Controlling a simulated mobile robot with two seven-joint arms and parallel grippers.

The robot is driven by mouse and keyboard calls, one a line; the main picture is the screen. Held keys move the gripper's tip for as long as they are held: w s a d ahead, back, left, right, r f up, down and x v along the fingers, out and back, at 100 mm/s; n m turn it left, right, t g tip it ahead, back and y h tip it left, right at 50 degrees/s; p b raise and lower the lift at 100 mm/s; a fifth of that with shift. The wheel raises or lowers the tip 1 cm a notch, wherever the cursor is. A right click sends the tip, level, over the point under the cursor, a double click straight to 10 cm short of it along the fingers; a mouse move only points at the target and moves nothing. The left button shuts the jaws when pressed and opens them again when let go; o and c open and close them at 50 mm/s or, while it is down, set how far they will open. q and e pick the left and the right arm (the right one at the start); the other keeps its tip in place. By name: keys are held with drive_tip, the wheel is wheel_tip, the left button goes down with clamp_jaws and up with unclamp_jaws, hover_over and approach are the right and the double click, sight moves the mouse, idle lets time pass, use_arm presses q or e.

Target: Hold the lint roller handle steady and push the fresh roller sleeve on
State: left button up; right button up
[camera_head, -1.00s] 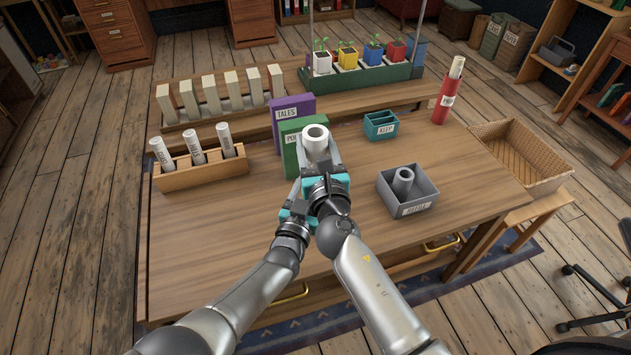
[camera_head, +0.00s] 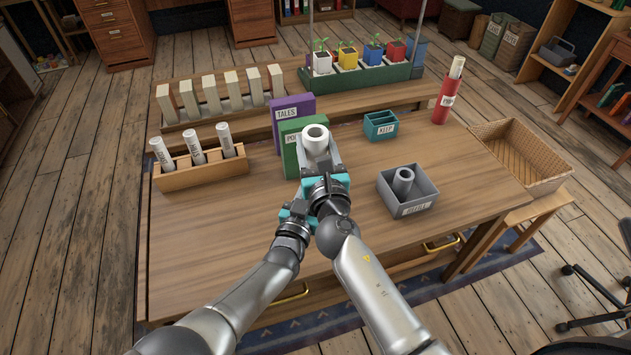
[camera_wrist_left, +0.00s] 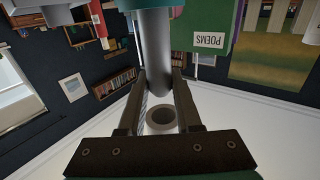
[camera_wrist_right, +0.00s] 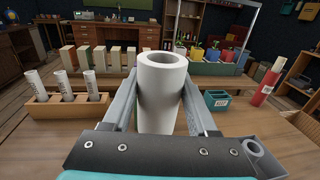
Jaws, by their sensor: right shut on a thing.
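A white hollow sleeve (camera_head: 316,142) stands upright over the table's middle, its open top ring clear in the right wrist view (camera_wrist_right: 163,90). My right gripper (camera_head: 322,170) is shut on it, a finger on each side. My left gripper (camera_wrist_left: 160,85) is just beside and partly hidden behind the right one in the head view. In the left wrist view its fingers close on a grey upright cylinder, seemingly the lint roller handle (camera_wrist_left: 156,50). A small ring shows between these fingers. The join between handle and sleeve is hidden.
Purple (camera_head: 294,108) and green (camera_head: 289,150) books stand just behind the grippers. A grey box (camera_head: 420,190) holding a grey tube is to the right. A teal box (camera_head: 380,126), a red holder (camera_head: 441,110) and a wooden tube rack (camera_head: 205,177) stand farther off.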

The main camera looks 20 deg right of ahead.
use_arm(q)
drive_tip(key=o, duration=0.5)
drive_tip(key=shift+s, duration=0.1)
drive_tip(key=v, duration=1.1)
drive_tip(key=shift+s+a, duration=0.25)
drive_tip(key=shift+a, duration=0.05)
